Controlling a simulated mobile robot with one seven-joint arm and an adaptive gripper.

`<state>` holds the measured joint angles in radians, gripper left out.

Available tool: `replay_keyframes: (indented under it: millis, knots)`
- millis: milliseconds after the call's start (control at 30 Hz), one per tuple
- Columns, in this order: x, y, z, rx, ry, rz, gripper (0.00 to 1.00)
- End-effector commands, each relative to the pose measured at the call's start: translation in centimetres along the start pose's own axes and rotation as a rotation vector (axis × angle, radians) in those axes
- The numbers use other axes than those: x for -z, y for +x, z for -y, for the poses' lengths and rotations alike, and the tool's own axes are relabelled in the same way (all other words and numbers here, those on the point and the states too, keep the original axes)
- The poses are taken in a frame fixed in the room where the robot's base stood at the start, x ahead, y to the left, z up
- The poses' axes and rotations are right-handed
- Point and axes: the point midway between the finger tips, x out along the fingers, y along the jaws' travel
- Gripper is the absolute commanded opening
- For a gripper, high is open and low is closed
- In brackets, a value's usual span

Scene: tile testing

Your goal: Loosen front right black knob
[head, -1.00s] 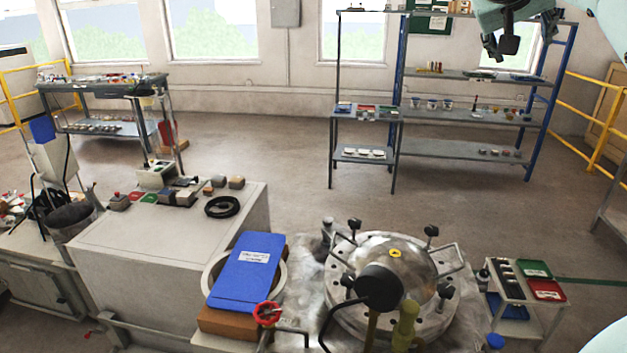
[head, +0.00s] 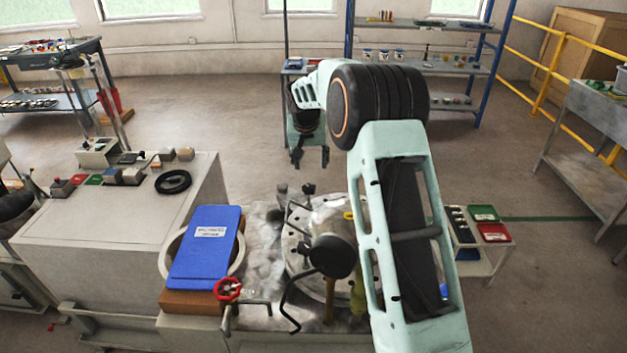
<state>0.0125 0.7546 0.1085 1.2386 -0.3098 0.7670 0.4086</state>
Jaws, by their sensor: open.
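The round metal test fixture (head: 298,262) stands on the grey bench in the head view, its right part hidden behind my arm. A black knob (head: 308,188) shows at its back left. A large black disc (head: 332,257) on a bent rod stands in front of it. The front right black knob cannot be seen; my arm covers that side. My gripper (head: 311,160) is open and empty, fingers pointing down. In the picture it appears above the fixture's back left; its true height and distance are hard to tell.
A blue board (head: 207,245) lies on the left, with a red valve handle (head: 228,289) in front of it. A small cart (head: 485,262) with red and green trays stands at the right. Shelves (head: 445,72) stand at the back. Open floor lies between.

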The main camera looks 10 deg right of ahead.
Motion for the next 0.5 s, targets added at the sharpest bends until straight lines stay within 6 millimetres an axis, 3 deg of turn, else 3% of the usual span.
replay_keyframes:
  millis: [100,267,500]
  knots:
    - [-0.9,1.7,0.9,0.033,0.027,0.028,0.48]
    - [-1.2,3.2,1.2,0.042,0.032,0.036,0.48]
    - [-1.4,7.1,1.3,0.04,0.03,0.037,0.48]
